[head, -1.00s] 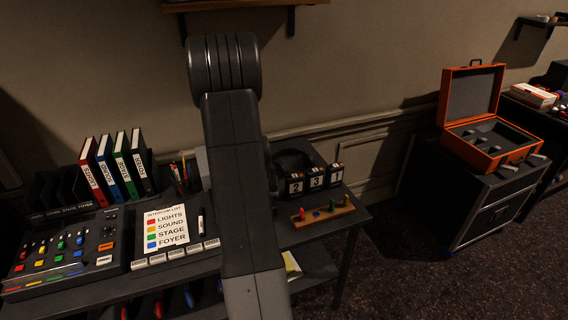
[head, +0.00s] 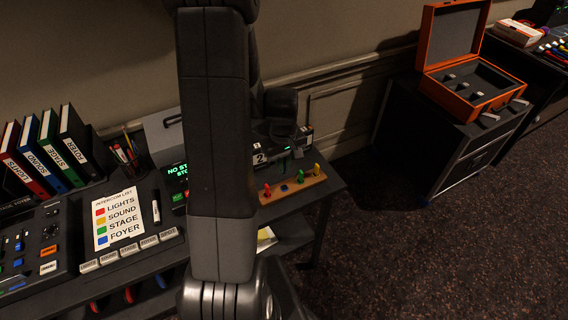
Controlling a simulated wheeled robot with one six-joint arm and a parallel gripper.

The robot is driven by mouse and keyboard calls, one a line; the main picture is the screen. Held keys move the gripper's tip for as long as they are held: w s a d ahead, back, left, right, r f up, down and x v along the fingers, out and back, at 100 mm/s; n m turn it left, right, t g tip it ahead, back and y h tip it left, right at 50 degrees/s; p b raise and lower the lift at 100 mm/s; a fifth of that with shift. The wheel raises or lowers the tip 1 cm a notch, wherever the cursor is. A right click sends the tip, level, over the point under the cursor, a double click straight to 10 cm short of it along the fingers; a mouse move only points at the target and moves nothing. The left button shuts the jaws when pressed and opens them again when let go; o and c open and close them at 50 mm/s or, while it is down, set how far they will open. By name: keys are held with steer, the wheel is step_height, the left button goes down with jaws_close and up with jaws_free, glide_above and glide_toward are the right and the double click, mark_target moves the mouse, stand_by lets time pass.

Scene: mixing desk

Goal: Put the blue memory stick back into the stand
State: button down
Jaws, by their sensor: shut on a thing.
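The wooden stand (head: 305,186) lies near the right end of the desk. A red stick (head: 267,190), a green stick (head: 300,177) and a yellow stick (head: 317,170) stand up in it. Between red and green is a low blue patch (head: 284,188); no tall stick rises there. My gripper (head: 296,152) is dark and small in the head view, behind and above the stand, close to the number blocks. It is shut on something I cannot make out. I cannot identify a blue memory stick in its jaws.
A dark screen (head: 178,172) with green text is partly behind my arm. Number blocks (head: 260,158) sit behind the stand, partly hidden. The intercom list (head: 118,218), a pen (head: 156,211) and binders (head: 50,150) are left. An open orange case (head: 470,95) stands on a separate cabinet right.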

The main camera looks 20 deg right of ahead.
mark_target(285, 188)
steer(key=shift+s+d+f, duration=0.15)
steer(key=shift+f, duration=0.05)
steer(key=shift+f+b, duration=2.1)
steer(key=shift+f, duration=0.75)
steer(key=shift+s+b, duration=0.1)
steer(key=shift+b, duration=0.25)
steer(key=shift+f+b, duration=0.4)
steer(key=shift+f, duration=0.1)
steer(key=c, duration=1.5)
jaws_free()
steer(key=shift+r, duration=0.15)
step_height(285, 188, up, 14)
steer(key=shift+f, duration=0.2)
